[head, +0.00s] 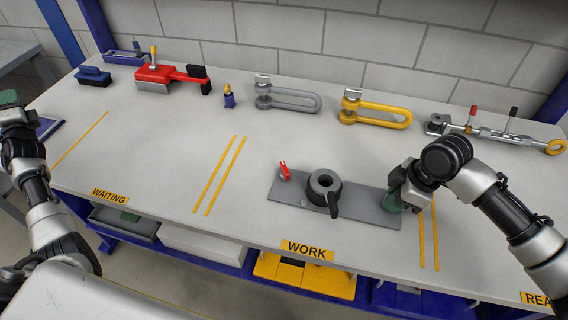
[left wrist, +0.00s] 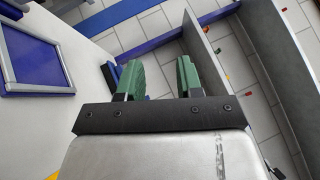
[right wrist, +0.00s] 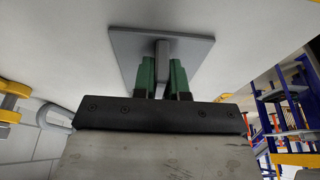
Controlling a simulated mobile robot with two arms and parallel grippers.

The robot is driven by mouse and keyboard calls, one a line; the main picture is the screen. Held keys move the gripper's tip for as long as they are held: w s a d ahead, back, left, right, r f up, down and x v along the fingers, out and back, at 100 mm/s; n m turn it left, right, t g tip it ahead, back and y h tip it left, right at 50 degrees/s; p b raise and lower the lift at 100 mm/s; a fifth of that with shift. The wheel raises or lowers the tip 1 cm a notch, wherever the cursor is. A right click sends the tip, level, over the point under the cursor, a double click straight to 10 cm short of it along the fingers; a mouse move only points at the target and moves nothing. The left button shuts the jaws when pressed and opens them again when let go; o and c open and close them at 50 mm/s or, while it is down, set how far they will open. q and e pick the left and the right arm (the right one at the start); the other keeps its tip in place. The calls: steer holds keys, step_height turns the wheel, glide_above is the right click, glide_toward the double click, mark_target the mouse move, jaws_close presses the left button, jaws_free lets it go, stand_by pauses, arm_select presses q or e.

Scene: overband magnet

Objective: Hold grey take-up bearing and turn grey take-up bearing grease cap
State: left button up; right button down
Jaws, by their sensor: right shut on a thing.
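The grey take-up bearing (head: 288,190) lies in the work area: a flat grey plate with a round, holed housing (head: 322,184) in its middle. A dark lever-like part (head: 333,205) sticks out at the housing's front, and a small red part (head: 284,171) stands at the plate's left. I cannot tell which part is the grease cap. My right gripper (head: 394,201) is at the plate's right end; in the right wrist view its green fingers (right wrist: 163,80) are shut on a grey upright lug of the bearing. My left gripper (left wrist: 161,78) is open and empty, far left of the bearing.
Along the back stand a red tool (head: 160,74), a grey shackle (head: 288,98), a yellow shackle (head: 375,112) and a turnbuckle-like rod (head: 495,134). The table left of the bearing is clear.

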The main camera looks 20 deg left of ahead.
arm_select(q)
steer(key=w+d+r+m+t+h, duration=0.7)
steer(key=w+d+m, duration=0.2)
steer(key=w+d, duration=0.25)
steer(key=w+d+r+m+g+h, duration=0.2)
steer(key=w+d+m+h, duration=0.2)
steer(key=d+m+h, duration=0.55)
steer(key=w+d+r+m+g+h, duration=0.1)
steer(key=w+d+r+m+h, duration=0.4)
steer(key=d, duration=0.8)
steer(key=w+d+m+g+h, duration=0.2)
steer(key=w+d+m+h, duration=0.1)
steer(key=d+m+h, duration=0.65)
steer(key=s+d+f+m+g, duration=0.2)
steer(key=d+m+g, duration=0.55)
steer(key=d, duration=0.65)
steer(key=m+g+y, duration=0.9)
steer(key=m+y, duration=0.5)
glide_above(285, 167)
steer(key=shift+n+t, duration=0.25)
steer(key=f, duration=1.6)
steer(key=shift+w+d+f, duration=0.2)
steer(key=shift+f, duration=0.15)
steer(key=shift+s+a+f+y, duration=0.15)
steer(key=shift+a+f+y, duration=0.1)
steer(key=shift+f+y, duration=0.15)
steer(key=shift+f, duration=4.3)
